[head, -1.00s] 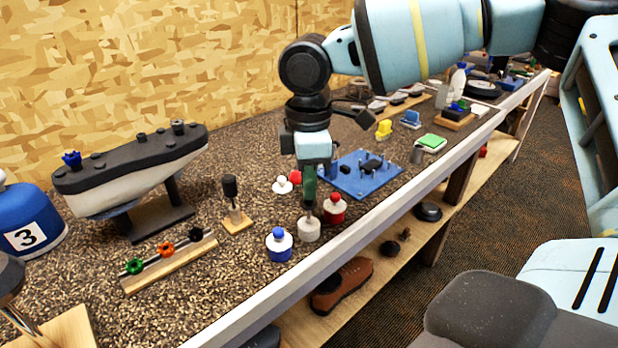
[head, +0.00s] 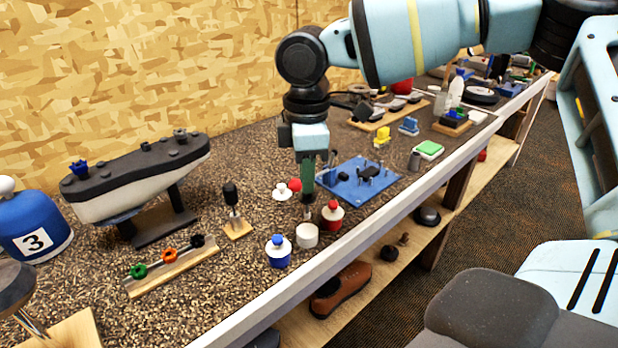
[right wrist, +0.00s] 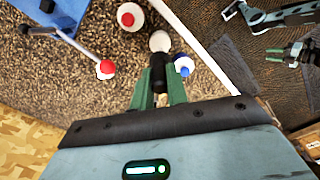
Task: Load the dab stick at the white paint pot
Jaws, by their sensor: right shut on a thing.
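My right gripper (head: 308,195) points down above the white paint pot (head: 307,236), near the bench's front edge. In the right wrist view its green fingers are shut on the black handle of the dab stick (right wrist: 158,74). The stick's lower end shows just above or at the top of the white pot, which also shows in the right wrist view (right wrist: 160,41). I cannot tell whether the tip touches the paint. The red paint pot (head: 332,218) stands right of it and the blue paint pot (head: 278,254) left.
A black-handled tool (head: 231,195) stands in a wooden block. A blue plate with fittings (head: 357,187) lies behind the pots, near a white knobbed piece (head: 282,192).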

